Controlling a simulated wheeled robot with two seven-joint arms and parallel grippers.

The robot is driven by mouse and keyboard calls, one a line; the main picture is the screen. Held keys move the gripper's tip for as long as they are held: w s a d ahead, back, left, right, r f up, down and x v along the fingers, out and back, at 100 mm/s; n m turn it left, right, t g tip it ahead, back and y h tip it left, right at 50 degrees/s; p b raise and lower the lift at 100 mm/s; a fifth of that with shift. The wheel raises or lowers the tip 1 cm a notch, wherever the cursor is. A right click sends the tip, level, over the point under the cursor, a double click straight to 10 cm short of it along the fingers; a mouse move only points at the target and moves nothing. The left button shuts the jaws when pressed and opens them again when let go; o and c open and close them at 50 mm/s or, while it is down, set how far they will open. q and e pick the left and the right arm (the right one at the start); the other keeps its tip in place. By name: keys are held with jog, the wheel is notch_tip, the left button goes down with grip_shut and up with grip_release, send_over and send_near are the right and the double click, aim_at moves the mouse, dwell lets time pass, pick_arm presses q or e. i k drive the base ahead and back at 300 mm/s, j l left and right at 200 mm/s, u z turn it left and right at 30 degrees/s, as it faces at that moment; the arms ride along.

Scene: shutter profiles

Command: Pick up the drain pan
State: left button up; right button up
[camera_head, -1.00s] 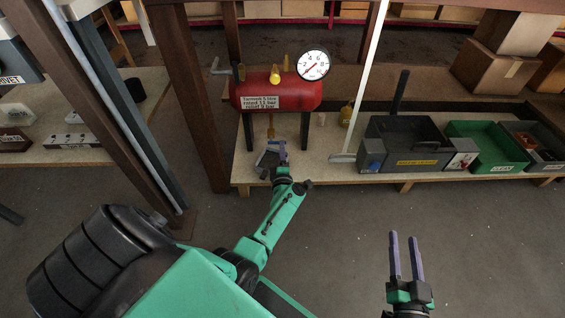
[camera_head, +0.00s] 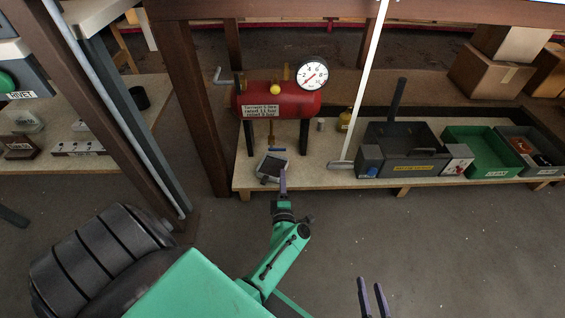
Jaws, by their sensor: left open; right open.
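The drain pan (camera_head: 270,166) looks like a small dark grey tray with a pale rim. It rests tilted on the low shelf, below the red tank. My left gripper (camera_head: 282,180) is open at the pan's front right edge. Its fingers overlap the pan's edge in the picture, and I cannot tell whether they touch it. My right gripper (camera_head: 372,296) is open and empty at the bottom edge of the view, over the floor; only its fingers show.
The red tank (camera_head: 300,104) with a dial gauge (camera_head: 312,75) stands on legs above the pan. A white pole (camera_head: 362,85) stands to the right. A dark toolbox (camera_head: 400,160) and a green bin (camera_head: 490,160) sit further right on the shelf (camera_head: 318,178).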

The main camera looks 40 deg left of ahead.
aim_at(268, 168)
jog(key=u, duration=1.2)
